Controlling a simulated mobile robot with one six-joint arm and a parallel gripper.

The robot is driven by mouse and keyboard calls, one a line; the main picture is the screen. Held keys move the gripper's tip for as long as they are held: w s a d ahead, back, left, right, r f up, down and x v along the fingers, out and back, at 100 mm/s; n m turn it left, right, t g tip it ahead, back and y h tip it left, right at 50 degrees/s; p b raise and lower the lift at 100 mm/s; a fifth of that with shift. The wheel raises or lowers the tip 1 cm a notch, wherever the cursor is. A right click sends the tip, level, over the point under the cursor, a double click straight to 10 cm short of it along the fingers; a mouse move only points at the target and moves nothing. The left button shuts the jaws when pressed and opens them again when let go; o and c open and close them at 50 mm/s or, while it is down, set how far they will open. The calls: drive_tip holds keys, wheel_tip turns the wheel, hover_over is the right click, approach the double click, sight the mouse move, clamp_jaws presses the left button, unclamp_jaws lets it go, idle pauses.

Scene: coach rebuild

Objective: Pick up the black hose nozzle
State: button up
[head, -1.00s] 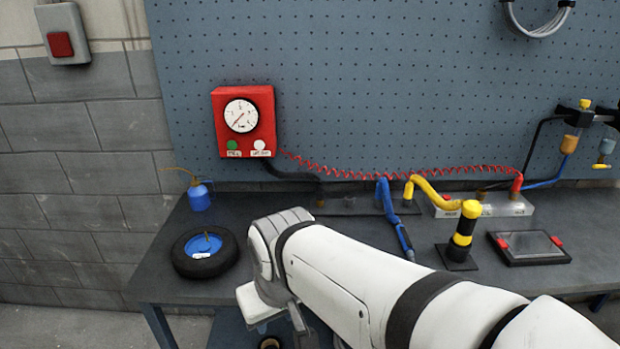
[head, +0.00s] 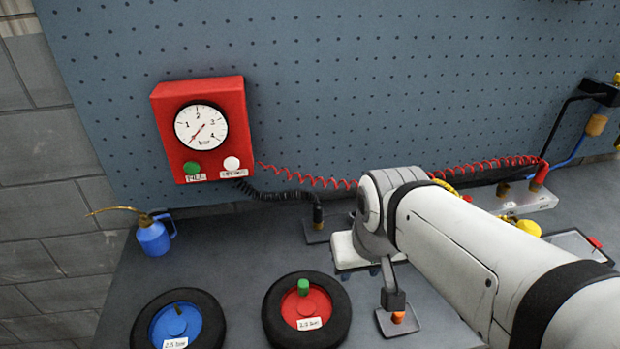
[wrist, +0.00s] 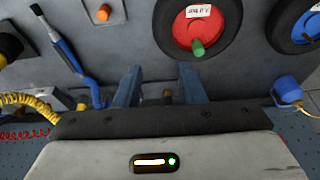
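The black hose nozzle (head: 318,215) stands upright in a small plate holder on the bench, at the end of the black coiled hose from the red gauge box. It is just left of my gripper (head: 376,270) in the head view, where the arm mostly hides the fingers. In the wrist view my gripper (wrist: 158,84) has its two blue-grey fingers spread apart. A small brownish piece shows low between them, partly hidden by the palm; I cannot tell for sure that it is the nozzle's tip. Nothing is visibly gripped.
A red-hubbed wheel (head: 325,325) with a green cap and a blue-hubbed wheel (head: 205,325) lie in front. A blue oil can (head: 153,238) stands left. An orange-tipped post (head: 397,317) is close by. The red gauge box (head: 240,125) hangs on the pegboard behind.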

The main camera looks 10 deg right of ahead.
drive_tip(key=shift+s+a+r, duration=0.1)
drive_tip(key=shift+s+a, duration=0.3)
drive_tip(key=shift+s, duration=0.05)
drive_tip(key=shift+o, duration=0.7)
drive_tip(key=shift+d, duration=0.1)
drive_tip(key=shift+o, duration=1)
drive_tip(key=w+r, duration=0.1)
drive_tip(key=w, duration=0.7)
drive_tip(key=shift+w+d+r+n+g, duration=0.2)
drive_tip(key=shift+r+n+g, duration=0.15)
drive_tip(key=shift+n+g, duration=0.05)
drive_tip(key=n+g+b, duration=0.1)
drive_tip(key=n+g, duration=0.1)
hover_over(318, 204)
drive_tip(key=a, duration=0.1)
drive_tip(key=f, duration=0.9)
drive_tip(key=shift+w, duration=0.2)
drive_tip(key=shift+w+f, duration=0.15)
drive_tip(key=shift+f, duration=0.2)
drive_tip(key=shift+s+d+f+p, duration=0.15)
drive_tip(key=shift+f+p, duration=0.1)
drive_tip(key=shift+f, duration=1)
drive_tip(key=shift+s+d+f+p, duration=0.1)
drive_tip(key=shift+d+f+p, duration=0.1)
drive_tip(key=shift+f, duration=1.1)
drive_tip(key=shift+s+d+f+p, duration=0.15)
drive_tip(key=shift+f+p, duration=0.1)
drive_tip(key=shift+f, duration=1)
